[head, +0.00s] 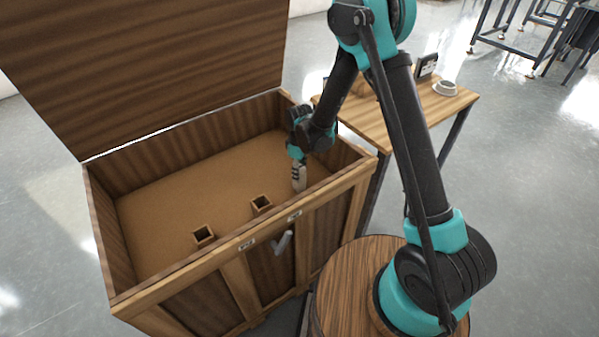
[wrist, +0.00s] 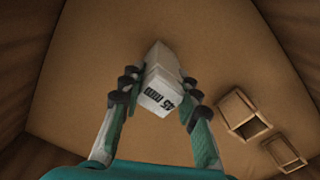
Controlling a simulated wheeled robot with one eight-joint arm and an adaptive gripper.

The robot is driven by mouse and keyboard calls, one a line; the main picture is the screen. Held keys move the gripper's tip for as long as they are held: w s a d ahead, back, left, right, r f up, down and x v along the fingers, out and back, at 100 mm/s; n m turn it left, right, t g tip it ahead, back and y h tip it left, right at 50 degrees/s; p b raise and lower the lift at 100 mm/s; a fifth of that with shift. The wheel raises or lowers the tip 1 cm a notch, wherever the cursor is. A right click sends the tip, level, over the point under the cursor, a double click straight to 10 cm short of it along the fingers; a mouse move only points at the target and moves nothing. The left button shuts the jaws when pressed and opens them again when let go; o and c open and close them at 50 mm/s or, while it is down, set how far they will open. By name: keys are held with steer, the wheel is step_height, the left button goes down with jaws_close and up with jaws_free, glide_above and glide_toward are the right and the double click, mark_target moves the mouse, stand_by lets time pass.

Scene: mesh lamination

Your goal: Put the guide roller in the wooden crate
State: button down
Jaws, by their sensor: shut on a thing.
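The wooden crate (head: 215,257) stands open at the left of the head view, its lid (head: 150,65) raised at the back. My gripper (head: 298,178) reaches down inside the crate near its right end, below the rim. In the wrist view my gripper (wrist: 158,88) is shut on the guide roller (wrist: 163,72), a pale grey piece with blocky faces and a dark "45 mm" marking. The crate's tan floor lies beneath it in that view. I cannot tell whether the roller touches the floor. In the head view the roller is hard to tell apart from the fingers.
Two small square wooden holders (head: 204,236) (head: 261,204) stand on the crate floor near the front wall, beside the gripper. A metal latch (head: 283,243) hangs on the front. A wooden table (head: 455,103) with a white round dish (head: 445,88) stands right. The crate floor's left part is clear.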

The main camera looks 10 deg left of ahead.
steer(key=c, duration=1.1)
jaws_free()
step_height(320, 180, up, 12)
steer(key=shift+r, duration=0.15)
steer(key=s+d+r+m+t, duration=0.1)
steer(key=s+d+r+m, duration=0.2)
steer(key=d, duration=0.7)
steer(key=d+r+m+t, duration=0.1)
steer(key=d+r+m, duration=0.25)
steer(key=d, duration=0.75)
steer(key=s+d+m, duration=0.2)
steer(key=s+d, duration=0.2)
steer(key=s+d+f+m+t, duration=0.1)
steer(key=s+d+m, duration=0.2)
steer(key=s+d, duration=0.1)
steer(key=s+d+m+t, duration=0.1)
steer(key=s+d+m, duration=0.2)
steer(key=s+d, duration=0.2)
steer(key=shift+d+f+m, duration=0.25)
steer(key=shift+d, duration=0.5)
